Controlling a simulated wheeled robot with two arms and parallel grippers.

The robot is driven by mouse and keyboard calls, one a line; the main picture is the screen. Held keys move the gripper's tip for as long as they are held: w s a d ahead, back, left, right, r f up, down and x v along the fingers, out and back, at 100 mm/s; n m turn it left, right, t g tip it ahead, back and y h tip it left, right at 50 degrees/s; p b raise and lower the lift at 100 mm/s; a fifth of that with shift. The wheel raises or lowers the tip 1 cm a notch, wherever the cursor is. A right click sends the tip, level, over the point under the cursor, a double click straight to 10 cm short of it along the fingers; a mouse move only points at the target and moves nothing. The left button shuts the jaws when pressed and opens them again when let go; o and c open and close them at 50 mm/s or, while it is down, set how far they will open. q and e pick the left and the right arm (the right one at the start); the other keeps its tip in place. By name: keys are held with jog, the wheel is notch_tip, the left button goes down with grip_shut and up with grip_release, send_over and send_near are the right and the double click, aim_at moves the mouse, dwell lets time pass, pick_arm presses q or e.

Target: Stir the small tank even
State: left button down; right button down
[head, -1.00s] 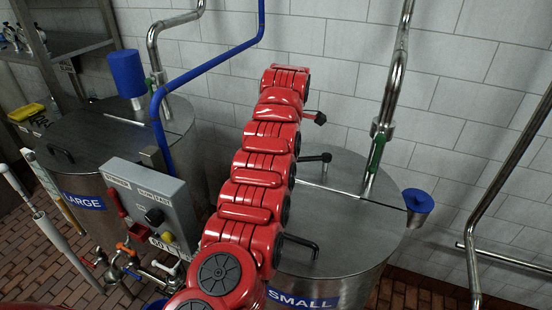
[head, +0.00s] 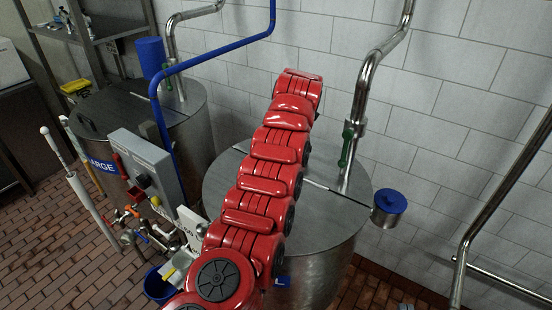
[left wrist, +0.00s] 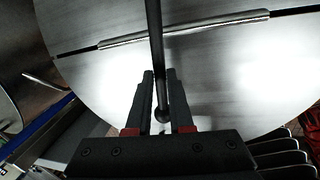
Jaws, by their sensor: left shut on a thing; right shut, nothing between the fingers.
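The small tank (head: 322,235) stands in the middle of the head view, with a steel lid. My red left arm reaches across it and hides much of the lid and most of its blue label (head: 283,281). The left gripper is hidden behind that arm in the head view. In the left wrist view, my left gripper (left wrist: 160,90) is shut on a dark rod (left wrist: 154,35) with a rounded end, above the steel lid (left wrist: 225,70). The rod's far end is out of frame. Only a dark tip of my right gripper (head: 405,306) shows at the bottom edge; it is shut and empty.
The large tank (head: 190,120) stands at the left, with a grey control box (head: 147,170) in front. Steel pipes (head: 365,90) and a blue pipe (head: 210,58) run along the tiled wall. A blue-topped cup (head: 389,203) sits at the small tank's right rim.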

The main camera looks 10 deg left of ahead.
pick_arm(q)
jog(key=shift+s+d+r+n+p, duration=0.1)
jog(key=shift+s+d+n+p, duration=0.15)
jog(key=shift+d+n, duration=0.3)
jog(key=shift+s+d+r+n+p, duration=0.1)
jog(key=shift+d+n+p, duration=0.25)
jog(key=shift+d+n, duration=0.15)
jog(key=shift+s+d+f+n, duration=0.1)
jog(key=shift+d+n, duration=0.1)
jog(key=shift+n, duration=0.05)
jog(key=c, duration=0.8)
grip_release()
jog(key=shift+d, duration=0.15)
jog(key=shift+f, duration=0.1)
